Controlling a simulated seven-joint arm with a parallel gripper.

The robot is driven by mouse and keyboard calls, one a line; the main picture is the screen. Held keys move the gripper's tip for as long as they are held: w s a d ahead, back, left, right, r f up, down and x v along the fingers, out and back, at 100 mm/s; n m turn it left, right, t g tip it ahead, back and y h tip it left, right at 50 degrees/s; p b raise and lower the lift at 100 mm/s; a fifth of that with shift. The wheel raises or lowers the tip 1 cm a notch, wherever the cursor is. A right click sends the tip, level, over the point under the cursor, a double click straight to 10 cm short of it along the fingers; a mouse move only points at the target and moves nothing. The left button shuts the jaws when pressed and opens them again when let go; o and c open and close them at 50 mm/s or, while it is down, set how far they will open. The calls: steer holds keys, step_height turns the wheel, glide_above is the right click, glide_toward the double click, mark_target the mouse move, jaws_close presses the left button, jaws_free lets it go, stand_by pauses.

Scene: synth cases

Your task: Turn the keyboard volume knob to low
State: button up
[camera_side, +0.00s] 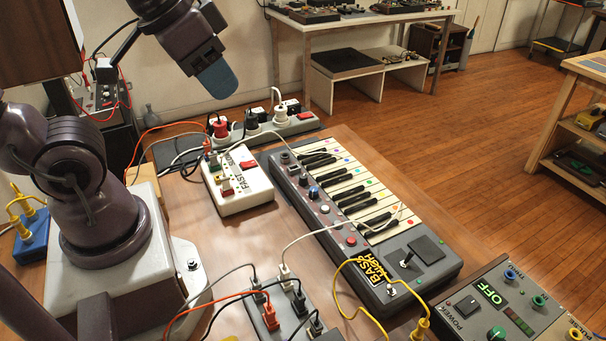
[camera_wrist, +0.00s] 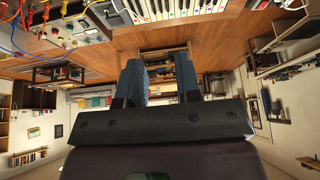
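The keyboard (camera_side: 440,262) lies on the wooden table in the side view, with white and black keys marked by coloured dots. A column of small knobs runs along its left panel, including a blue-topped knob (camera_side: 313,192) and a red one (camera_side: 350,240). I cannot read which is the volume knob or its setting. My gripper (camera_side: 217,78) hangs in the air above and to the left of the keyboard, clear of it. In the wrist view, its two blue fingers (camera_wrist: 160,68) stand apart with nothing between them. Part of the keyboard (camera_wrist: 165,11) shows at that view's top edge.
A white box with switches (camera_side: 240,190) sits left of the keyboard. A power strip (camera_side: 290,126) with plugs lies behind it. Cables and a grey plug box (camera_side: 285,315) crowd the front. A power unit reading OFF (camera_side: 490,295) stands front right. A joystick (camera_side: 407,259) rises from the keyboard.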

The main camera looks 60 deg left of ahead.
steer(key=w+a+f+m+g+y, duration=0.1)
steer(key=w+a+f+g, duration=0.3)
steer(key=w+a+f, duration=0.15)
steer(key=m+g+h, duration=0.1)
steer(key=m+h, duration=0.1)
steer(key=m, duration=2.7)
glide_toward(303, 176)
steer(key=f, duration=0.9)
steer(key=shift+w+d+f, duration=0.1)
steer(key=shift+d+f, duration=0.1)
steer(key=shift+d, duration=0.15)
jaws_close()
